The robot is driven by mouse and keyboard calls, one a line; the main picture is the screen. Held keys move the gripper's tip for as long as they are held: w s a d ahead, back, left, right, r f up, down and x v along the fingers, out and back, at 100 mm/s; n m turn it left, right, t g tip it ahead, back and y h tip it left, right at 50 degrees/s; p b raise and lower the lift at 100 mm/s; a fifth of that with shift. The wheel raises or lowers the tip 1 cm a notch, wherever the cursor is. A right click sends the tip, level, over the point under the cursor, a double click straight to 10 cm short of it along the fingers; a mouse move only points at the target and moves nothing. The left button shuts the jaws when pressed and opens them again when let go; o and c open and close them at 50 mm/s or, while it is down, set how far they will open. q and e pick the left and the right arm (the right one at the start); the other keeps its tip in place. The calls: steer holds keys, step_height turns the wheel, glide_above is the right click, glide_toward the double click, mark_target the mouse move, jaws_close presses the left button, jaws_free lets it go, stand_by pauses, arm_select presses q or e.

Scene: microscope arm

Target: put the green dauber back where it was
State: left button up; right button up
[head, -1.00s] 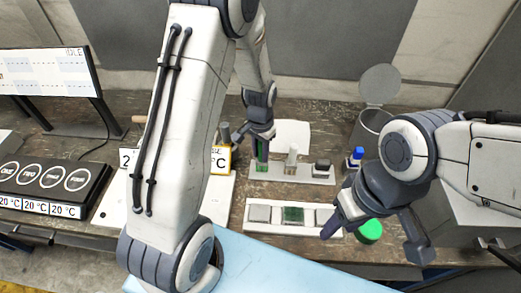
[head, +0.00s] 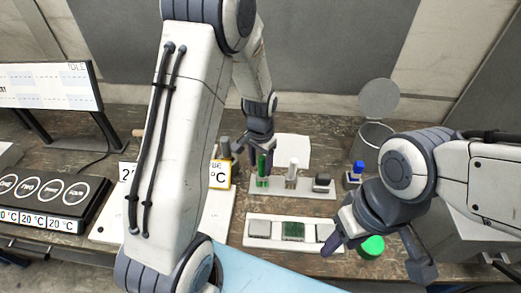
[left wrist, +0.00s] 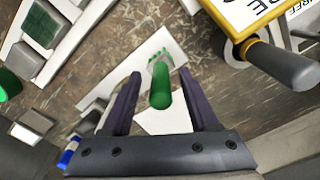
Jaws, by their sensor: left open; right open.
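The green dauber (head: 262,169) stands upright at the left end of a pale rack (head: 303,187). My left gripper (head: 252,152) is open just above it. In the left wrist view the dauber (left wrist: 160,98) shows between the spread fingers (left wrist: 160,78), with a gap on each side. A white dauber (head: 292,172) and a dark block-shaped item (head: 322,182) stand further right on the rack. My right gripper (head: 377,256) is open and empty, near a green round lid (head: 371,247). How deep the green dauber sits is hard to tell.
A white strip with grey and green pads (head: 290,242) lies in front of the rack. A blue-topped item (head: 357,170) stands right of it, near an open-lidded can (head: 375,137). A dark button panel (head: 48,190) is at the left.

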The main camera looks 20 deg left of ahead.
arm_select(q)
step_height(320, 180, up, 10)
steer(key=shift+f+b, duration=0.25)
steer(key=shift+b, duration=0.65)
steer(key=shift+d+r, duration=0.1)
steer(key=shift+r, duration=0.25)
steer(key=s+d+r+m, duration=0.1)
steer(key=s+d, duration=0.3)
steer(key=s, duration=0.3)
steer(key=s+d+r+m, duration=0.1)
steer(key=s+d, duration=0.4)
steer(key=s, duration=0.3)
steer(key=s+d+r+m+h, duration=0.1)
steer(key=s+d, duration=0.4)
steer(key=s, duration=0.3)
steer(key=shift+r+m, duration=0.15)
steer(key=shift+m, duration=0.15)
steer(key=shift+s, duration=0.1)
steer(key=shift+f+b, duration=0.55)
steer(key=shift+b, duration=0.05)
